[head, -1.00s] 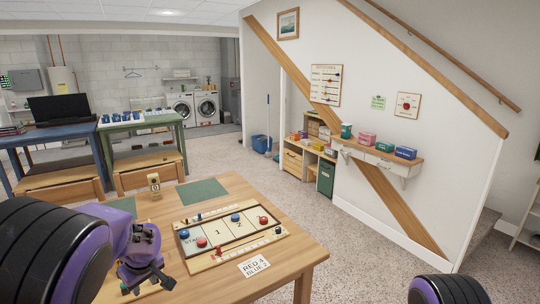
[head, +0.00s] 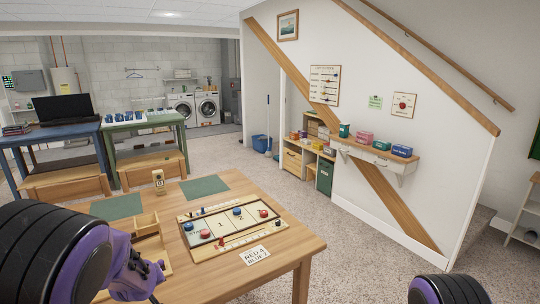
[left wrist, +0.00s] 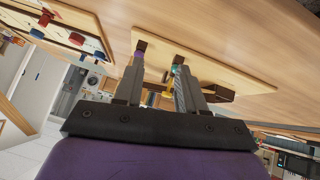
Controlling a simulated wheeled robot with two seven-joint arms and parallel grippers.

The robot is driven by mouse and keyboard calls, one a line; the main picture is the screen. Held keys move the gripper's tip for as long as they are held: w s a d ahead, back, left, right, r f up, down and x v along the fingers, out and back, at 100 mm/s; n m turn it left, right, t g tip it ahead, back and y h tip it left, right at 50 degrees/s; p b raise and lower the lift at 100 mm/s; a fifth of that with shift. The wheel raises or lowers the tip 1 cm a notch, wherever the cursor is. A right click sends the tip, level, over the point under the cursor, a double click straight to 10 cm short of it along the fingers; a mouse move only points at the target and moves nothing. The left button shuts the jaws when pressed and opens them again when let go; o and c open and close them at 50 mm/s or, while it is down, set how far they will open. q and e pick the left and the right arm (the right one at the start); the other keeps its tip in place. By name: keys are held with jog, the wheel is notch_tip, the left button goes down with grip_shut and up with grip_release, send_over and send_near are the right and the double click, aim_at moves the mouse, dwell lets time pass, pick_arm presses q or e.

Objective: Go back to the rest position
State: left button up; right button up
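My left gripper (head: 150,278) is at the lower left of the head view, over the near left part of the wooden table (head: 285,262). In the left wrist view its two fingers (left wrist: 160,56) stand apart with a gap between them and nothing held. A game board (head: 218,226) with red and blue pieces lies to its right, clear of the fingers. A wooden compartment tray (head: 163,226) lies beyond the gripper, partly hidden by my arm. My right gripper is outside the views; only part of my right arm shows at the lower right.
A card reading "RED 4 BLUE 2" (head: 256,256) lies at the board's near side. Two green mats (head: 204,187) and a small wooden block (head: 159,182) are farther back. Blue (head: 45,137) and green (head: 145,125) tables stand behind. Carpet is free right of the table.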

pick_arm(q)
jog(key=s+f+m, duration=0.2)
jog(key=s+f, duration=1.2)
jog(key=s, duration=0.1)
jog(key=s+d+f+g, duration=0.1)
jog(key=s+f, duration=0.3)
jog(key=s, duration=0.7)
jog(key=s+d+f+g, duration=0.2)
jog(key=s+f+g, duration=0.1)
jog(key=s, duration=0.9)
jog(key=shift+f+n, duration=0.4)
jog(key=shift+f, duration=0.4)
